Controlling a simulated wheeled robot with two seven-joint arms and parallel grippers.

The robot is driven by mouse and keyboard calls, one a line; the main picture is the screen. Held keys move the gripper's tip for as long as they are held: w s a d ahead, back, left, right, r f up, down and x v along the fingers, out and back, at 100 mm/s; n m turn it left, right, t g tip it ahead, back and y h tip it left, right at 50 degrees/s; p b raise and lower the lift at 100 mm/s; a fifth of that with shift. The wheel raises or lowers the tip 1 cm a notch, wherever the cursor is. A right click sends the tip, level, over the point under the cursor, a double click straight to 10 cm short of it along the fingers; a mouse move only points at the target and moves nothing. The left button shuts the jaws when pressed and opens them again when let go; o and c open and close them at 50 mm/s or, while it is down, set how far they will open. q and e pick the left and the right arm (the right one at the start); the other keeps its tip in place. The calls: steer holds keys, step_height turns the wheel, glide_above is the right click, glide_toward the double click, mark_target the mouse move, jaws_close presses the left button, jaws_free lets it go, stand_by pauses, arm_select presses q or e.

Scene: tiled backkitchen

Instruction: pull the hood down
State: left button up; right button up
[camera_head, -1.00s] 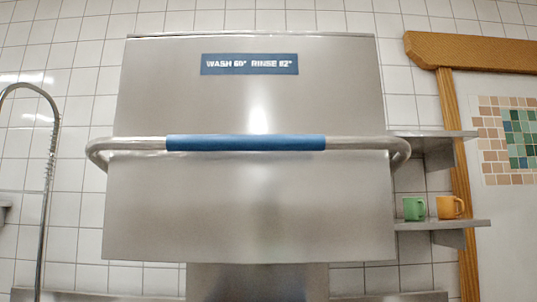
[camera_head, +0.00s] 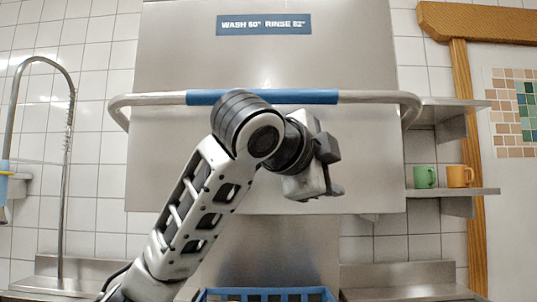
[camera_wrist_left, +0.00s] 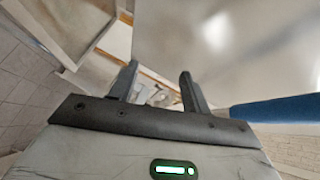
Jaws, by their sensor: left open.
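The steel hood (camera_head: 160,165) is a large boxy cover in the upper middle of the head view, with a blue label reading wash and rinse temperatures. A bar handle with a blue grip (camera_head: 310,96) runs across its front. My left gripper (camera_head: 335,172) is in front of the hood, below the handle and right of its middle. In the left wrist view my left gripper (camera_wrist_left: 158,82) has its two fingers apart with nothing held between them. The blue grip (camera_wrist_left: 280,108) lies to the right of the fingers there. My right gripper is in neither view.
A blue rack (camera_head: 265,294) sits below the hood. A wall shelf (camera_head: 455,191) at the right holds a green mug (camera_head: 424,177) and an orange mug (camera_head: 460,176). A tall curved tap (camera_head: 66,200) stands at the left.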

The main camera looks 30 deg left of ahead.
arm_select(q)
steer(key=t+y, duration=0.1)
steer(key=y, duration=0.1)
glide_toward(265, 95)
steer(key=w+d+f, duration=0.5)
steer(key=s+a+r+y+b, duration=0.1)
steer(key=s+a+r+y, duration=0.2)
steer(key=s, duration=0.6)
steer(key=shift+t+h, duration=0.4)
steer(key=w+a+p, duration=0.1)
steer(key=w, duration=0.4)
steer(key=w+p, duration=0.1)
steer(key=w, duration=0.4)
steer(key=w+a+r+p, duration=0.1)
steer(key=w, duration=0.4)
steer(key=shift+w+a+r, duration=0.1)
steer(key=shift+w+a, duration=0.05)
steer(key=shift+a, duration=0.2)
steer(key=shift+c, duration=0.3)
jaws_close()
